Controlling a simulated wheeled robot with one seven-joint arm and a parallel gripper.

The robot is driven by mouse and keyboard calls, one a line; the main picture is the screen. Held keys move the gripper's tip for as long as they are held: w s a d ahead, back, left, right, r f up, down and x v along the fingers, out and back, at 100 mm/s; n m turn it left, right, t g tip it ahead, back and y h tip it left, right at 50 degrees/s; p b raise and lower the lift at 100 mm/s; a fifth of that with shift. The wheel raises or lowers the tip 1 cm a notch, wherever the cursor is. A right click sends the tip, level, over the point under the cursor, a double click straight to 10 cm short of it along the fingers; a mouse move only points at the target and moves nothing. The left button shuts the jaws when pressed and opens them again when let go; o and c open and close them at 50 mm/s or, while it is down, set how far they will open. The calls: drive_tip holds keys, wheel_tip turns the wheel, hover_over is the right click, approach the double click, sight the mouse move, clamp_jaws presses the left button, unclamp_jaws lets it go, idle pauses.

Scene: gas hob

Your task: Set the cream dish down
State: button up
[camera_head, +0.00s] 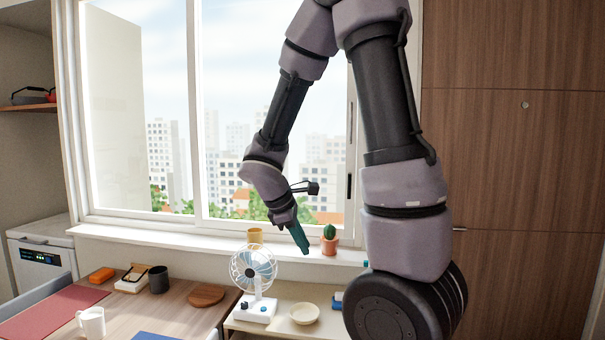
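The cream dish (304,313) is a small, shallow, round bowl. It sits upright on the pale low counter (283,292), just right of the fan's base. My gripper (304,248) hangs above the dish, pointing down, in front of the window sill. A narrow dark teal part shows at its end. I cannot tell whether this is the fingers seen side-on or something held. The gap between the fingers is not visible. The dish is clear of the gripper, with open space between them in the picture.
A white desk fan (255,283) stands left of the dish. A blue item (337,301) lies to its right. A potted cactus (329,240) and a tan pot (255,236) are on the sill. The wooden table at left holds a white mug (91,322) and a dark cup (158,279).

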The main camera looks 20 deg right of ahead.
drive_tip(key=s+a+r+m+t+y, duration=0.2)
drive_tip(key=s+r+m, duration=0.3)
drive_tip(key=r+m, duration=0.3)
drive_tip(key=s+a+r+m+t+y, duration=0.2)
drive_tip(key=s+r+m+y, duration=0.3)
drive_tip(key=r+m, duration=0.3)
wheel_tip(320, 180, up, 3)
drive_tip(key=shift+s+a+r+t+y, duration=0.2)
drive_tip(key=shift+s+a+t+y, duration=0.15)
drive_tip(key=shift+s+t, duration=0.35)
